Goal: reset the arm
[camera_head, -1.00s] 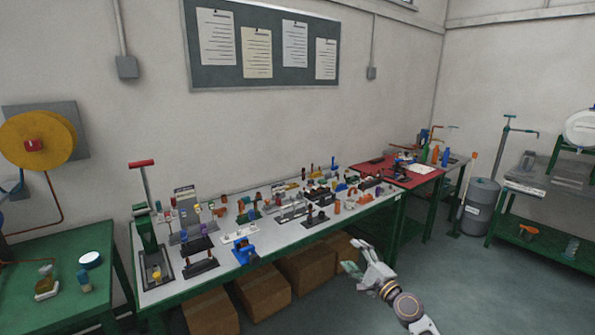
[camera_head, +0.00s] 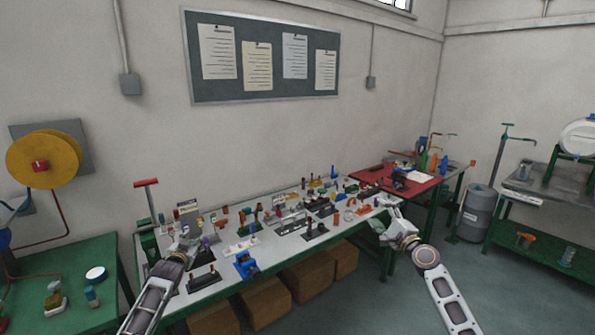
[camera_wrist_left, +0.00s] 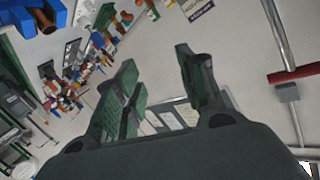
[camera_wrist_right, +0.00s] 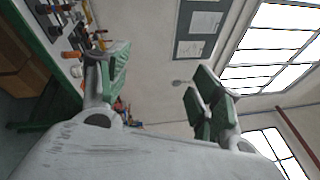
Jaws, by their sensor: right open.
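My left gripper (camera_head: 188,232) is over the left part of the long workbench, at the end of an arm coming in from the bottom left. The left wrist view shows its green-padded fingers (camera_wrist_left: 155,70) spread apart with nothing between them. My right gripper (camera_head: 384,218) is by the bench's right end, near its front edge. In the right wrist view its fingers (camera_wrist_right: 155,78) are wide apart and empty. Neither gripper visibly touches an object.
The long workbench (camera_head: 215,287) carries several small fixtures and parts, including a blue clamp (camera_head: 246,264). A red-handled press (camera_head: 147,190) stands at its left end. A red mat (camera_head: 375,178) lies on the bench behind my right gripper. Cardboard boxes (camera_head: 265,305) sit below.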

